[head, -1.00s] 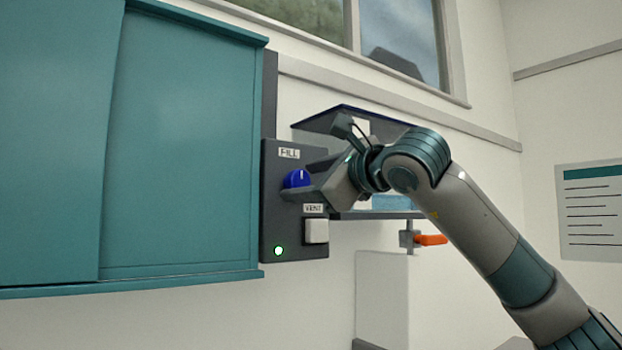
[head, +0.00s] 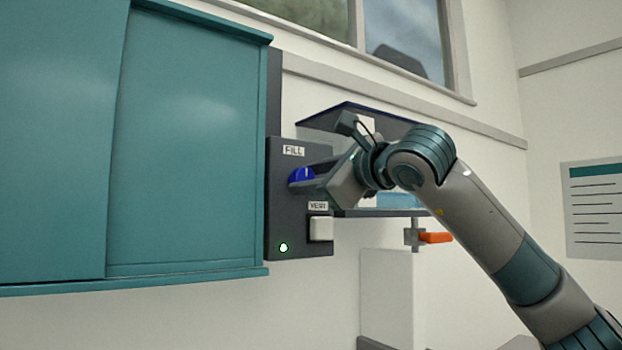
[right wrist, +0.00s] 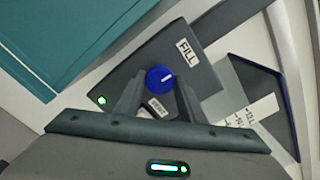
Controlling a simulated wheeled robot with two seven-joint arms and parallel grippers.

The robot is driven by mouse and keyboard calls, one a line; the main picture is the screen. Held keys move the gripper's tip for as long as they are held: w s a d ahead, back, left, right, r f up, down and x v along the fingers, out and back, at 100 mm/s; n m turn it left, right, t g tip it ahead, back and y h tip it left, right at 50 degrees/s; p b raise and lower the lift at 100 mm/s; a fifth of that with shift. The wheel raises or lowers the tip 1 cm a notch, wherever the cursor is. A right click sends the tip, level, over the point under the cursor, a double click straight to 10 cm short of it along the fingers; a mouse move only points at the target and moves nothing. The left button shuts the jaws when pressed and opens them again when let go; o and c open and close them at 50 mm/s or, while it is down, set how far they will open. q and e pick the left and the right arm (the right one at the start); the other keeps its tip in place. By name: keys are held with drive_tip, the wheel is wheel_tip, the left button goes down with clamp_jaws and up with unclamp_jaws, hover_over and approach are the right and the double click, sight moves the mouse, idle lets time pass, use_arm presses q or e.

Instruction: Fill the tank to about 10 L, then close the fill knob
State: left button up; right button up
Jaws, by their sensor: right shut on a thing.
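The blue fill knob (head: 301,175) sits on the dark panel under the FILL label, with a white pointer mark. My right gripper (head: 306,182) is shut on it. In the right wrist view the fingers flank the knob (right wrist: 160,78), and its white mark points toward the upper right. The tank (head: 348,112) is behind my right wrist, partly hidden. Light blue water (head: 400,201) shows low in it. The right wrist view shows the tank's blue edge (right wrist: 285,112) and a white scale strip (right wrist: 248,116), too small to read. My left gripper is out of view.
The dark panel (head: 285,215) carries a white VENT button (head: 321,229) and a lit green lamp (head: 283,247). An orange-handled valve (head: 436,238) is below the tank. A teal cabinet (head: 185,150) stands close at the left.

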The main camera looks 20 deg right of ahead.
idle(0.3)
drive_tip(key=shift+f+n, duration=0.1)
drive_tip(key=shift+n, duration=1.4)
drive_tip(key=shift+n, duration=1.5)
